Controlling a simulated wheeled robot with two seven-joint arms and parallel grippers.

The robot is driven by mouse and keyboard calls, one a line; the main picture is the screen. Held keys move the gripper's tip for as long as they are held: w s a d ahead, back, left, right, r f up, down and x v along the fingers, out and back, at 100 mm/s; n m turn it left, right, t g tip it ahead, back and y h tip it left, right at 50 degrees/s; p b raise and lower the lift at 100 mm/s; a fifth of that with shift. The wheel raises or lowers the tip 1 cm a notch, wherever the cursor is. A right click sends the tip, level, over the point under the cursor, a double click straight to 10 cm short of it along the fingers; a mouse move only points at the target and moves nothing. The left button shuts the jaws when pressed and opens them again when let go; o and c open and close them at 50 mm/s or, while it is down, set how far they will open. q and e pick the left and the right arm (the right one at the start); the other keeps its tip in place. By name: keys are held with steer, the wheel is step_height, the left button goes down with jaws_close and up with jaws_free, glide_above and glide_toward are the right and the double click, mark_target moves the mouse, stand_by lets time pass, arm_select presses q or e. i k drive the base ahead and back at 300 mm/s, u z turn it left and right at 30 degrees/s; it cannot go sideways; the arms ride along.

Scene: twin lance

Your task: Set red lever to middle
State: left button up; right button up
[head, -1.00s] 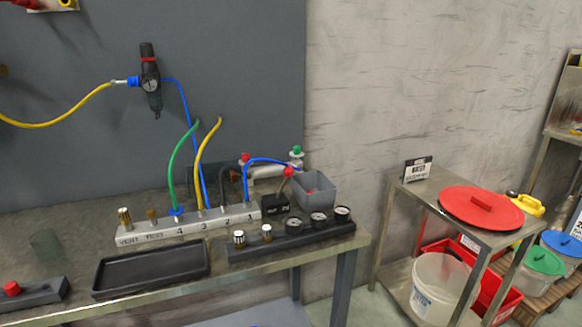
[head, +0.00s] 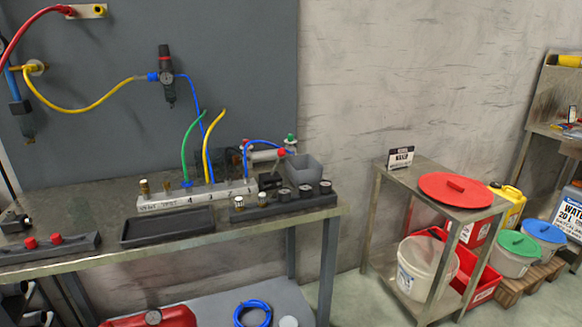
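The lever has a round red knob (head: 281,153) on a thin dark stick. It rises from a small black block (head: 268,182) on the workbench, between the numbered manifold (head: 196,195) and a grey open bin (head: 303,169). The stick leans a little to the right in the head view. The lever's marked positions are too small to read. Neither of my grippers is in view.
The workbench (head: 92,219) also holds a black tray (head: 167,227), a gauge strip (head: 284,202) and a dark bar with red buttons (head: 47,247). A metal side table with a red lid (head: 455,189) stands right. Open floor shows between them.

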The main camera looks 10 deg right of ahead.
mark_target(281, 152)
steer(key=z, duration=0.7)
steer(key=i, duration=0.45)
steer(key=z, duration=0.05)
